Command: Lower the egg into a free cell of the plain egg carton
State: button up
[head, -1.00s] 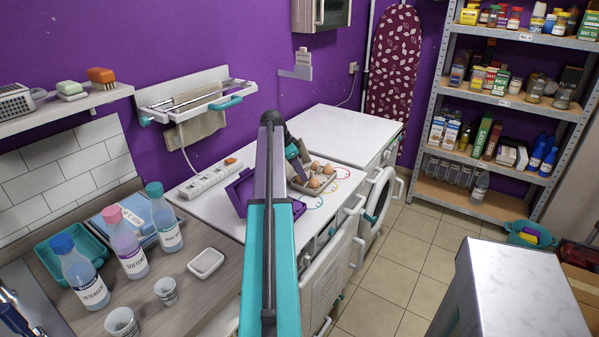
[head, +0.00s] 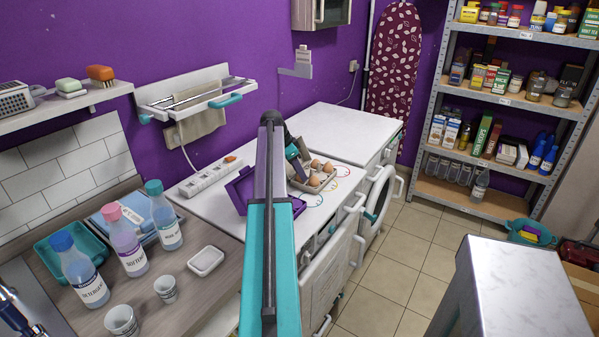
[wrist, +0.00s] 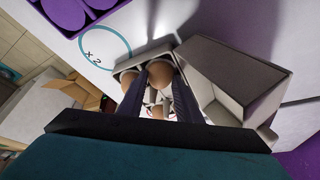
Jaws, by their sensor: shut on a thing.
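The plain egg carton is a grey-beige open box (head: 321,191) on the white worktop in the head view, with several brown eggs (head: 314,180) in it. Its raised lid (wrist: 222,72) fills the right of the wrist view. My gripper (wrist: 158,84) points down over the carton, its two dark fingers close around a brown egg (wrist: 158,70). Other eggs show beside and between the fingers. Whether the held egg touches a cell is hidden. In the head view my gripper (head: 298,160) is at the carton's left side, partly behind my arm.
A purple egg carton (head: 238,191) stands left of the plain one and also shows in the wrist view (wrist: 68,12). A ring marked "x2" (wrist: 105,48) is on the worktop. A power strip (head: 210,176) lies behind. The white top (head: 345,132) farther back is clear.

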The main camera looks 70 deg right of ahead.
jog(key=o, duration=1.1)
jog(key=shift+r, duration=0.1)
jog(key=b+v, duration=0.2)
jog(key=v, duration=1.1)
jog(key=shift+w+a+r, duration=0.1)
jog(key=shift+a+r, duration=0.05)
jog(key=shift+r, duration=0.15)
